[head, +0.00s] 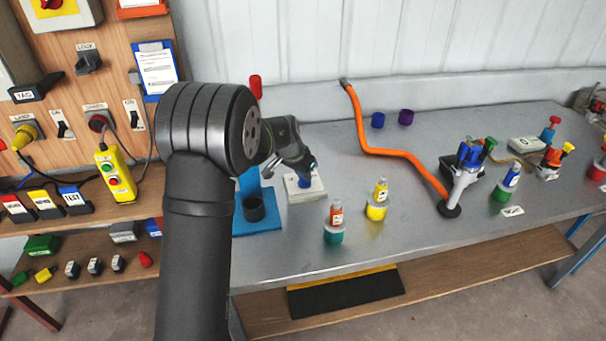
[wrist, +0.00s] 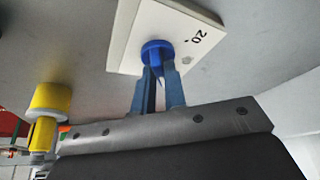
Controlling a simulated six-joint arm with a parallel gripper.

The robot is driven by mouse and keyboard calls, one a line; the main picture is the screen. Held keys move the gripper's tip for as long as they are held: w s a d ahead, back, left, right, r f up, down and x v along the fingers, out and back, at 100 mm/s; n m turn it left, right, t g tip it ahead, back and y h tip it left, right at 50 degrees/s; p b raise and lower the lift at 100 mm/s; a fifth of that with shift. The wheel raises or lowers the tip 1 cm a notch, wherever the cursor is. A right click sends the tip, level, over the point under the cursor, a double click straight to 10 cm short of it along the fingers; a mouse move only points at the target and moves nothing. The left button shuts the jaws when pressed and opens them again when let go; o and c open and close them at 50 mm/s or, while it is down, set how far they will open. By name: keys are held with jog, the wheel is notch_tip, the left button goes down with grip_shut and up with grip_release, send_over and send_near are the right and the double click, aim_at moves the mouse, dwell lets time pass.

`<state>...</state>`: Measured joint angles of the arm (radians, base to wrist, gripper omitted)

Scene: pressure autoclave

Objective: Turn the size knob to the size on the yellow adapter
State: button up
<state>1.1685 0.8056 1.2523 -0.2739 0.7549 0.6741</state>
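The size knob is blue and sits on a white plate (head: 318,190); in the wrist view the knob (wrist: 157,49) shows at the fingertips, with a printed "20" and a dot on the plate (wrist: 135,40) beside it. My gripper (head: 306,174) reaches down onto the knob from above. In the wrist view its two blue fingers (wrist: 159,76) are close together, one on each side of the knob's grip, and appear to press on it. The yellow adapter (head: 376,211) stands upright on the bench right of the plate; it also shows in the wrist view (wrist: 50,98). Its size marking is too small to read.
A green-based orange bottle (head: 335,221) stands near the bench front. A dark cup (head: 254,208) sits on a blue mat (head: 258,226) left of the plate. An orange hose (head: 380,148) crosses the bench behind. The bench front right is mostly clear.

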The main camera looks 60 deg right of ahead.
jog(key=o, duration=0.4)
jog(key=shift+r, duration=0.1)
jog(key=v, duration=1.7)
jog(key=shift+r, duration=0.2)
jog(key=shift+f, duration=0.15)
jog(key=x, duration=1.7)
jog(key=shift+f, duration=0.15)
